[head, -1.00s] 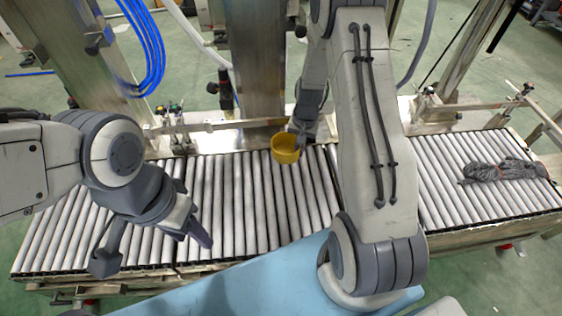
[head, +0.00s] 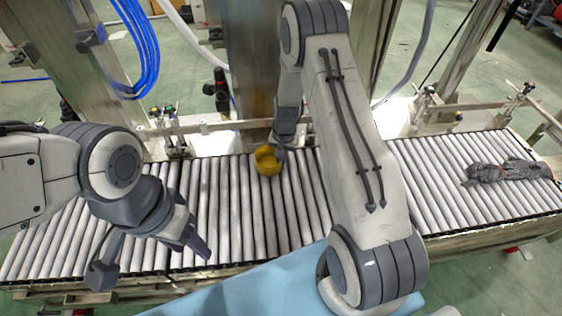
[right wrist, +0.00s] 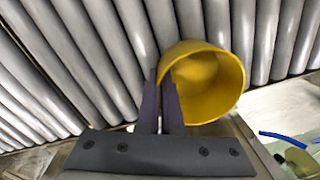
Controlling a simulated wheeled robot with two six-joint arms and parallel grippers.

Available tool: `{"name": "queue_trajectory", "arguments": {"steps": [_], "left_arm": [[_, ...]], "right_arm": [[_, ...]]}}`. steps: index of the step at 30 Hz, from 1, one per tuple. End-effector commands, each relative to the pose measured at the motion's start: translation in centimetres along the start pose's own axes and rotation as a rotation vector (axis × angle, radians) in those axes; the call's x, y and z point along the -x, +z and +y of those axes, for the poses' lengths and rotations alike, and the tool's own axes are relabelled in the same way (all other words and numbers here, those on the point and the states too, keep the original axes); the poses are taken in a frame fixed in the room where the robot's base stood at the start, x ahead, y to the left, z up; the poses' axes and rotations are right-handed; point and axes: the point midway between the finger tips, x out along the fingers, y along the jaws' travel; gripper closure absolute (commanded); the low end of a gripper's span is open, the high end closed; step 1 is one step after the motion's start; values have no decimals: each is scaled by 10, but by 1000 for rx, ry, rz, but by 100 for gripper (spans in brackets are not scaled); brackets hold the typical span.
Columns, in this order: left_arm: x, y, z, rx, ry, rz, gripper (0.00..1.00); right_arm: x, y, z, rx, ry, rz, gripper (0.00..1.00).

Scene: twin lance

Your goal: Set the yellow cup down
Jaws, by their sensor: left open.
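The yellow cup (head: 268,165) is at the back part of the roller conveyor (head: 225,215), left of my right arm. My right gripper (head: 279,150) is at the cup's back right side. In the right wrist view, the fingers of the right gripper (right wrist: 160,95) are close together with the wall of the cup (right wrist: 215,85) between them. The cup's open mouth shows there, and rollers lie close behind it. I cannot tell whether its base touches them. My left gripper (head: 150,258) is open and empty over the left front of the conveyor.
A grey knitted glove-like item (head: 508,171) lies on the rollers at the right. A metal guide rail (head: 225,125) runs along the back of the conveyor, with upright posts behind. Rollers left of the cup are clear. A light blue surface (head: 260,290) is in front.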

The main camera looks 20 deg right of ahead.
Motion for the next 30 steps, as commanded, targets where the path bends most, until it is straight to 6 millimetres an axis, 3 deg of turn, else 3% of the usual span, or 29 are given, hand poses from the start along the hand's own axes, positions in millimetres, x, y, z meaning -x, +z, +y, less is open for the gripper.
{"name": "queue_trajectory", "arguments": {"steps": [1,3,4,16,30], "left_arm": [[-1,0,0,0,0,0,50],[0,0,0,0,0,0,50],[0,0,0,0,0,0,50],[4,0,0,0,0,0,50],[42,-2,3,0,0,0,50]], "right_arm": [[-2,0,0,0,0,0,100],[-1,0,0,0,0,0,70],[-1,0,0,0,0,0,67],[8,0,0,-1,-1,1,67],[101,0,0,0,-1,2,67]]}}
